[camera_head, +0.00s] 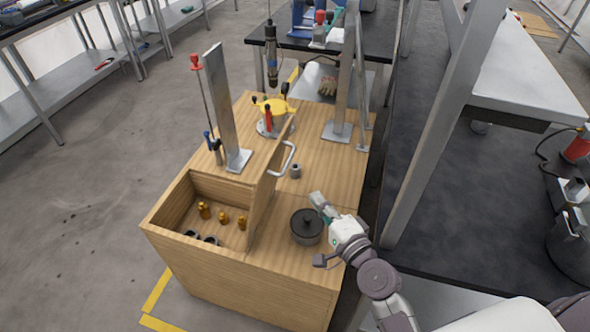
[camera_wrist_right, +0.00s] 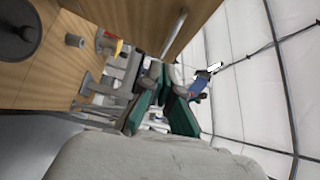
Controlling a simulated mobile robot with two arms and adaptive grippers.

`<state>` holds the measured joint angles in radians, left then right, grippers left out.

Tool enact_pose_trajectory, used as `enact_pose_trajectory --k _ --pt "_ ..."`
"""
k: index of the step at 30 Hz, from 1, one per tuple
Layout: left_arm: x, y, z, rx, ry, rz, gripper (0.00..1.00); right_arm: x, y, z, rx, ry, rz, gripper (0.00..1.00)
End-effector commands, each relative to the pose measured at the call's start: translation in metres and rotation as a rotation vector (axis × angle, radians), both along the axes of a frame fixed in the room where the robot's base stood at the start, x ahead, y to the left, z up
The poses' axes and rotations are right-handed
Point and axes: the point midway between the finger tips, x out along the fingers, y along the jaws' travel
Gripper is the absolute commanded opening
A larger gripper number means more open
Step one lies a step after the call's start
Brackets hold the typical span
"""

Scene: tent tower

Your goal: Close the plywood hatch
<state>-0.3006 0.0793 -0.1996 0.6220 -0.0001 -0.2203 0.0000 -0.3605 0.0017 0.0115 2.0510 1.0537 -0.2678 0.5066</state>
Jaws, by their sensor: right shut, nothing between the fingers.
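The plywood hatch (camera_head: 263,205) stands upright, open, along the right side of a wooden compartment (camera_head: 165,213) in the bench top. Its white bar handle (camera_head: 290,160) is on the right-hand face. In the right wrist view a wooden panel (camera_wrist_right: 150,18), seemingly the hatch, carries the bar handle (camera_wrist_right: 174,36). My right gripper (camera_head: 317,199) is over the bench's right side, to the right of the hatch and apart from it. Its dark green fingers (camera_wrist_right: 164,82) are shut and empty. My left gripper is not in view.
Several small amber bottles (camera_head: 223,217) and dark round items stand inside the compartment. A dark lidded pot (camera_head: 306,227) sits close to my right gripper. A small grey cylinder (camera_head: 295,171), a metal post (camera_head: 226,110) and a yellow-topped device (camera_head: 272,112) stand on the bench.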

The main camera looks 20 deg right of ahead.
Motion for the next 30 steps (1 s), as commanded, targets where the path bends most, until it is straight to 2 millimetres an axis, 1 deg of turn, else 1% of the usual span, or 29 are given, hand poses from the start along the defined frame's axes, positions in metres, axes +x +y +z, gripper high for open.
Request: enact_pose_trajectory --k 1,5,8,15,18,21,24,30 --pt "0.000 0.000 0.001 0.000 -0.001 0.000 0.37 0.002 -0.003 0.006 0.028 -0.012 -0.013 0.00" --pt "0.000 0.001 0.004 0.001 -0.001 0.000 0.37 0.013 -0.003 0.011 0.051 -0.021 -0.023 0.00" --pt "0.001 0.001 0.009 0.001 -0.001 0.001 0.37 0.028 0.000 0.012 0.049 -0.020 -0.021 0.00" --pt "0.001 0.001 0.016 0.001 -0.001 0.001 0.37 0.071 0.009 0.011 0.045 -0.019 -0.020 0.00" --pt "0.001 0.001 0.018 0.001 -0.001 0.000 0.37 0.085 0.012 0.011 0.044 -0.018 -0.020 0.00" --pt "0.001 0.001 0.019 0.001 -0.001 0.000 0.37 0.094 0.014 0.010 0.045 -0.017 -0.019 0.00" --pt "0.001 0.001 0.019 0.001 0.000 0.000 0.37 0.099 0.016 0.010 0.044 -0.017 -0.019 0.00" --pt "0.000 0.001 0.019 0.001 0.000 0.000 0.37 0.100 0.016 0.009 0.042 -0.017 -0.019 0.00"
